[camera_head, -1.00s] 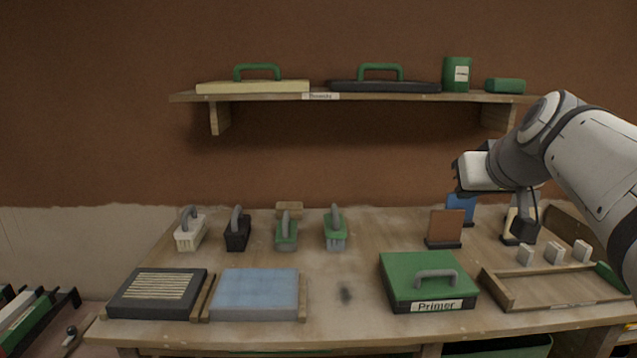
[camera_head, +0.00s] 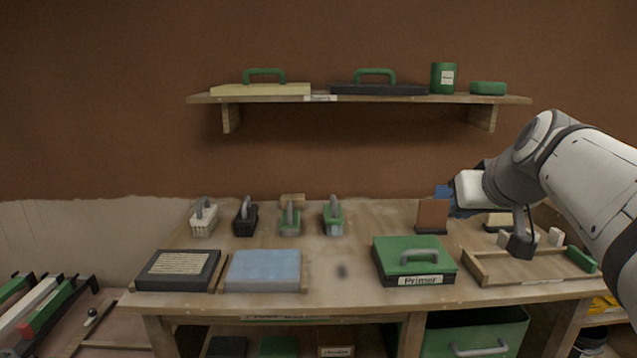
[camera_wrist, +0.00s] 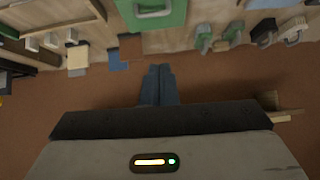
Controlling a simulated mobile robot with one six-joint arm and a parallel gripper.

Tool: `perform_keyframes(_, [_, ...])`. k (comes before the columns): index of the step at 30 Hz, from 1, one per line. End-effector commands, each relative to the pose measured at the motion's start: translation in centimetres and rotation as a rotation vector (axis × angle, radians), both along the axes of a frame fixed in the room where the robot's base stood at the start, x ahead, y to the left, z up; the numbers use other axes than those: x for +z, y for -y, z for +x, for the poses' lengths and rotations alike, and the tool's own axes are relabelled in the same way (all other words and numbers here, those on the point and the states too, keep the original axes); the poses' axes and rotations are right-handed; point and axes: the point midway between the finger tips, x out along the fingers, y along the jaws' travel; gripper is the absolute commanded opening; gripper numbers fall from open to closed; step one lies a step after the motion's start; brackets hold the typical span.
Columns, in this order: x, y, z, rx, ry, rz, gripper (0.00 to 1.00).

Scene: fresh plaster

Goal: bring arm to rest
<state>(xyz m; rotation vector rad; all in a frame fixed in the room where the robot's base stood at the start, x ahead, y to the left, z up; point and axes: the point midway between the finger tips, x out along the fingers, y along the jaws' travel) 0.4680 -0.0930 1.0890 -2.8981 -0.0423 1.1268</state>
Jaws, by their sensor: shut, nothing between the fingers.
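My gripper (camera_wrist: 159,72) shows in the wrist view as two blue-grey fingers pressed together with nothing between them. In the head view my arm comes in from the right, and its white and grey end hangs above the back right of the workbench (camera_head: 345,220). The fingers are not clear there. The gripper appears apart from the bench and the things on it. The wrist view looks at the brown wall and the bench, which appears upside down at the top.
A green Primer box (camera_head: 395,252), a wooden tray (camera_head: 490,277) and a brown sample board (camera_head: 432,216) stand near the arm. Several brushes stand at the back left. A wall shelf (camera_head: 360,99) holds two floats, a green can and a green block. The bench middle is clear.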

Motion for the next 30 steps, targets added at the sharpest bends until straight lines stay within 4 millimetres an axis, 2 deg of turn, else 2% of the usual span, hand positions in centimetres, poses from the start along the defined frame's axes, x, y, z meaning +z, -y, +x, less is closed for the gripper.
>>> perform_keyframes(1, [0.4,-0.8,-0.3,0.008,-0.019,0.005,0.0])
perform_keyframes(11, [-1.6,-4.2,-3.4,0.02,-0.19,0.031,0.0])
perform_keyframes(14, [-2.3,-5.6,-5.4,0.022,-0.273,0.033,0.0])
perform_keyframes(18, [-3.5,-7.5,-9.4,0.02,-0.417,0.018,0.0])
perform_keyframes(24, [-5.3,-8.7,-14.4,0.008,-0.563,-0.023,0.0])
perform_keyframes(30, [-6.3,-9.2,-16.2,0.003,-0.61,-0.046,0.0])
